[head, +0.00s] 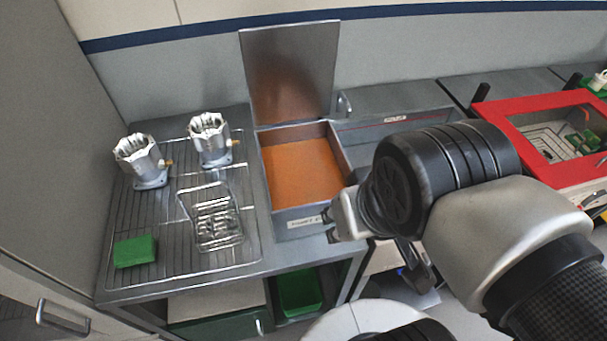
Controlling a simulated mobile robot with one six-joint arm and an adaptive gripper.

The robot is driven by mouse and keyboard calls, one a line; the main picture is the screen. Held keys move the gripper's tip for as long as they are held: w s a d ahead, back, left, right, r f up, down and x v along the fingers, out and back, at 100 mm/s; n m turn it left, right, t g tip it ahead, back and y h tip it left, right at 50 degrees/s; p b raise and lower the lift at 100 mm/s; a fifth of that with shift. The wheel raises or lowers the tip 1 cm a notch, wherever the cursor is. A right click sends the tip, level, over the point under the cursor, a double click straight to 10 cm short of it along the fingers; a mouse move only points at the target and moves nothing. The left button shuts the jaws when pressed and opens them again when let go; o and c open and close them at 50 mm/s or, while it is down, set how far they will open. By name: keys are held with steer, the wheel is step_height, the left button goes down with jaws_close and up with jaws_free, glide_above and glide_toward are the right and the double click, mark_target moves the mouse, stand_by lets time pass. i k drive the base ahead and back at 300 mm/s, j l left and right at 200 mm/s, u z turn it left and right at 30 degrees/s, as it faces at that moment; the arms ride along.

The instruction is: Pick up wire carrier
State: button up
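The wire carrier (214,224) is a small silver wire basket with a raised wire handle. It sits on the wire rack (170,268) on the left worktop, with small shiny metal parts visible inside its wires. My gripper (331,225) is to the right of the carrier, apart from it, near the front right corner of the orange-floored tank. Its two dark fingertips appear spread apart with nothing between them. The arm hides part of the area behind the gripper.
Two machined housings (143,162) (210,140) stand behind the carrier on the rack. A green block (135,251) lies to its front left. The tank (300,212) with its lid (290,70) raised stands to the right. A red-framed box (520,95) is at far right.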

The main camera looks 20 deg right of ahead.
mark_target(236, 210)
steer(key=j, duration=1.3)
steer(key=i+z, duration=0.05)
